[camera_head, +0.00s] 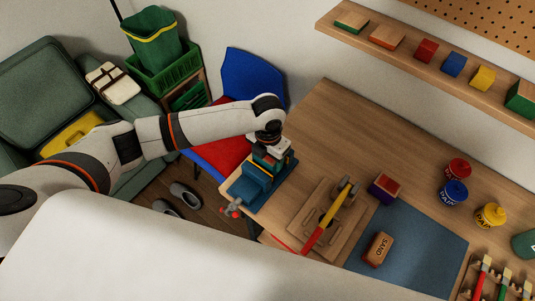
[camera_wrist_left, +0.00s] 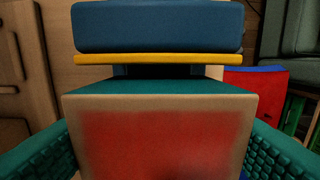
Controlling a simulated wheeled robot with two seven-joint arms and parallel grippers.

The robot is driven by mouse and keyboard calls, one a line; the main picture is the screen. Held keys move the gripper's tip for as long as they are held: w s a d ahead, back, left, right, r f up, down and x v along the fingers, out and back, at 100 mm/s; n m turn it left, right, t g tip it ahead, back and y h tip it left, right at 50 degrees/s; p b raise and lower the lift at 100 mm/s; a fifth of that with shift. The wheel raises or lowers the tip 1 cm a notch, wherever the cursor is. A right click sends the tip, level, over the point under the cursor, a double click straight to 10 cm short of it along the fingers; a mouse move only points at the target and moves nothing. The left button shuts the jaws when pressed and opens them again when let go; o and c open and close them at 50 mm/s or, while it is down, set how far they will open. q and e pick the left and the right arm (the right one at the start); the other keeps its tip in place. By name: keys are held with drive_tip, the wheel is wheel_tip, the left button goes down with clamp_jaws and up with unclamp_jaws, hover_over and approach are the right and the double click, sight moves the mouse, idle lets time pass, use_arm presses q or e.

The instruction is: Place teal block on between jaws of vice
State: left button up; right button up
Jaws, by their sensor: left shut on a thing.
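The blue vice (camera_head: 255,186) is fixed at the left corner of the workbench. My left gripper (camera_head: 268,153) is right over the vice and is shut on the teal block (camera_wrist_left: 160,88). In the left wrist view, the block has a teal side, wood-coloured edges and a red face toward the camera, and a textured finger pad sits on each side of it. A blue vice jaw (camera_wrist_left: 158,27) with a yellow strip lies just beyond the block. The block's far end is hidden, so I cannot tell whether it touches the jaws. My right gripper is out of view.
A wooden jig with a hammer-like tool (camera_head: 330,218), a purple-and-red block (camera_head: 384,188) and a sanding block (camera_head: 378,249) on a blue mat (camera_head: 425,245) lie to the right. Paint pots (camera_head: 453,193) stand farther right. A blue-and-red chair (camera_head: 250,77) stands behind the arm.

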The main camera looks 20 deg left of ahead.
use_arm(q)
drive_tip(key=shift+f, duration=0.4)
drive_tip(key=o, duration=1.1)
drive_tip(key=shift+c, duration=0.2)
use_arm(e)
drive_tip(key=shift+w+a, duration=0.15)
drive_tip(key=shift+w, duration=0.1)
use_arm(q)
drive_tip(key=shift+r, duration=0.3)
wheel_tip(320, 180, up, 10)
drive_tip(key=shift+r+b, duration=0.2)
drive_tip(key=shift+b, duration=0.8)
drive_tip(key=shift+r, duration=0.7)
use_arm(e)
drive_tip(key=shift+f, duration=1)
use_arm(q)
drive_tip(key=shift+f, duration=0.1)
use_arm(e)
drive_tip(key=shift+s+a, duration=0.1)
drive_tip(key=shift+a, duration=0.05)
